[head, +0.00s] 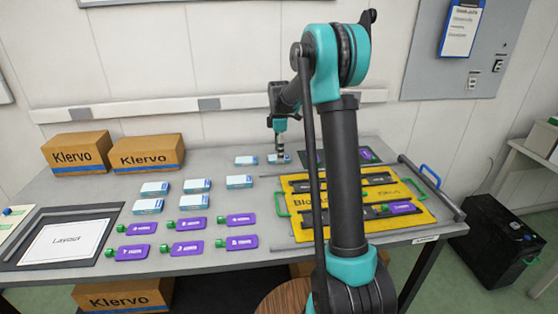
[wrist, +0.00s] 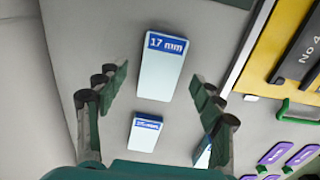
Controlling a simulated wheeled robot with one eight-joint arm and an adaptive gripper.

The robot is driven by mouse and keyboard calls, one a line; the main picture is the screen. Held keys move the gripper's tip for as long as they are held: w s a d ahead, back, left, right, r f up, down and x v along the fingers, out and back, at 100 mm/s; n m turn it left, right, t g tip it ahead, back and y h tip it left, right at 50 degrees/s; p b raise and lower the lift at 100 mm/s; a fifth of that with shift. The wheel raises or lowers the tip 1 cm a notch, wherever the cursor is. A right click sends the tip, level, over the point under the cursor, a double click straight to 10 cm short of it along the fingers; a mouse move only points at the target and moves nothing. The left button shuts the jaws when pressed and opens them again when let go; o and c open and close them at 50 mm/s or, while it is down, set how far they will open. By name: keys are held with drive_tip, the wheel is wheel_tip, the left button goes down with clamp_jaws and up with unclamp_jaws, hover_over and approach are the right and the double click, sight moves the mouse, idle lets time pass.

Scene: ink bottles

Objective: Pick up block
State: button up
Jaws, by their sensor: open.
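Several small white-and-blue blocks lie on the grey table. A block marked "17 mm" (wrist: 161,70) lies between the spread fingers of my gripper (wrist: 160,85) in the wrist view, with clear gaps on both sides. In the head view my gripper (head: 281,156) is over a block (head: 272,160) at the back of the table and partly hides it; I cannot tell whether they touch. Another block (head: 246,161) lies just left of it. The wrist view also shows a smaller-looking block (wrist: 145,135) and one partly behind the right finger (wrist: 203,153). My gripper is open and empty.
Purple pieces with green ends (head: 187,248) lie in front of the blocks. A yellow board (head: 300,228) with green handles is at the right, partly behind my arm. Klervo boxes (head: 146,153) stand back left, near a Layout sheet (head: 66,240).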

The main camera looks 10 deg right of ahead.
drive_tip(key=shift+f, duration=0.95)
drive_tip(key=c, duration=1.3)
drive_tip(key=shift+r, duration=0.15)
